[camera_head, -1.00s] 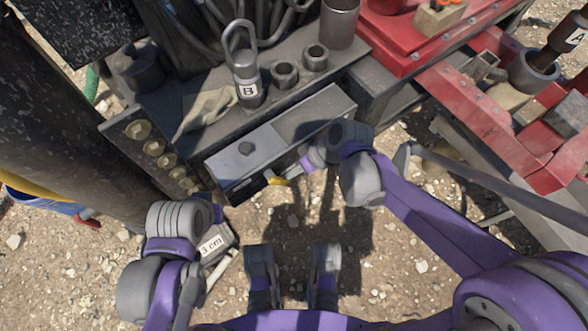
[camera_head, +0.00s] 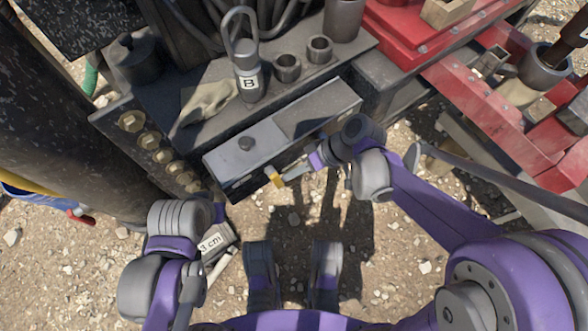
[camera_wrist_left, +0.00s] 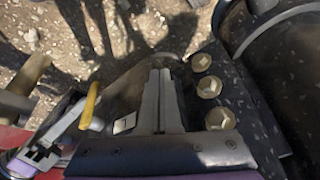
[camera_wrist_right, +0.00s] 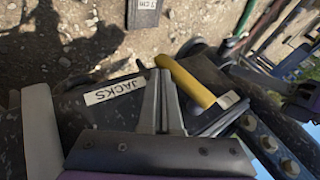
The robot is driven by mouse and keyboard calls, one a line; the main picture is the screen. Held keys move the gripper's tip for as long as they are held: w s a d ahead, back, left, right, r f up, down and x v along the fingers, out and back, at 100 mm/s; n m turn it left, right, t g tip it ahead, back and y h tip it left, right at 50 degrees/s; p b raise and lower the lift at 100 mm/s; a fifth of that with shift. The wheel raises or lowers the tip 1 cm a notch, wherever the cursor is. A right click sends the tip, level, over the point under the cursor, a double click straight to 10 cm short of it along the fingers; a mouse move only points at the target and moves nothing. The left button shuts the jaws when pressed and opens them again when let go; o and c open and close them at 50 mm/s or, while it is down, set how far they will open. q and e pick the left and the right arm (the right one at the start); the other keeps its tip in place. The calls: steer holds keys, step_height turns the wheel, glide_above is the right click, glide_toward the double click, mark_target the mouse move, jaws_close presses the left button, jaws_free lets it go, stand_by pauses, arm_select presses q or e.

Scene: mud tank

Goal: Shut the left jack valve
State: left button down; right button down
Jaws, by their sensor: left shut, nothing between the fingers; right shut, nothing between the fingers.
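A yellow valve lever (camera_head: 274,177) sticks out from the front of the grey box below the bench. In the right wrist view the yellow lever (camera_wrist_right: 190,80) lies right beside my right fingertips, near a plate marked JACKS (camera_wrist_right: 115,91); I cannot tell whether they touch. My right gripper (camera_head: 291,175) is shut and empty, its tips by the lever in the head view. My left gripper (camera_wrist_left: 160,95) is shut and empty; its wrist camera shows the yellow lever (camera_wrist_left: 90,105) to its left and brass bolts to its right. In the head view its fingers are mostly hidden behind its own wrist.
The grey box (camera_head: 228,156) sits under a bench with a canister marked B (camera_head: 247,84), cups and a glove (camera_head: 207,102). Brass bolts (camera_head: 150,141) line the left panel. A dark cylinder stands left, red steelwork (camera_head: 500,125) right. Gravel is open below.

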steer(key=shift+s+a+f, duration=0.1)
steer(key=shift+a+f, duration=0.1)
steer(key=shift+f, duration=0.1)
stand_by(0.5)
steer(key=p+v, duration=0.3)
steer(key=v, duration=0.7)
steer(key=shift+d+r, duration=0.25)
steer(key=shift+r, duration=0.1)
